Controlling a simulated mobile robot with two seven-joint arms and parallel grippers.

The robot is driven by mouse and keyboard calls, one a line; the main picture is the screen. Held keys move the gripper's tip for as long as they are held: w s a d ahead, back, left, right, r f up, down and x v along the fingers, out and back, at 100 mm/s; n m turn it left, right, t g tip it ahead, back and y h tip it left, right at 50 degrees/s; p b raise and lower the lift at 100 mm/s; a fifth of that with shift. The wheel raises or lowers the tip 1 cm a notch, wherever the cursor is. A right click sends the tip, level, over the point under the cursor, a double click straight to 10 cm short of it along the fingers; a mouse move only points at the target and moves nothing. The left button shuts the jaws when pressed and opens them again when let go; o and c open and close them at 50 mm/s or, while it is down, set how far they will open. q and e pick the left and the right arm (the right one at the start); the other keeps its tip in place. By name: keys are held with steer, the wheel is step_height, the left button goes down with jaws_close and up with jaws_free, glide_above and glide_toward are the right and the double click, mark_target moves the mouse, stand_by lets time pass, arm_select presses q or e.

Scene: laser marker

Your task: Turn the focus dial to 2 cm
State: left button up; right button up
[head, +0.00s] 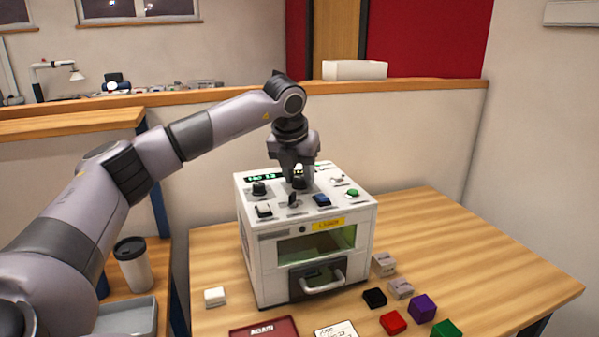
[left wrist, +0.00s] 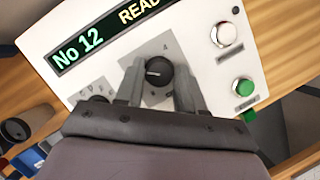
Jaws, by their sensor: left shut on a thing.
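The laser marker (head: 262,235) is a white box with a top panel of dials, switches and buttons. My left gripper (head: 298,176) points down onto the panel, behind the front row of controls. In the left wrist view its two fingers are on either side of a round black dial (left wrist: 158,72), and the gripper is shut on it. The dial has a pale pointer line aimed roughly left in that view. A small mark like a 4 shows beyond the dial; the rest of its scale is hidden or too small to read. My right gripper is out of view.
The display (left wrist: 88,40) reads "No 12" and "READ", cut off. Another black knob (head: 259,188) is left of the gripper. Colored cubes, including a purple one (head: 422,307), lie in front; the table's right is clear.

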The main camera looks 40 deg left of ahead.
arm_select(q)
steer(key=shift+m, duration=0.5)
steer(key=o, duration=1)
steer(key=a+v, duration=0.1)
steer(key=v, duration=0.6)
steer(key=shift+d, duration=0.35)
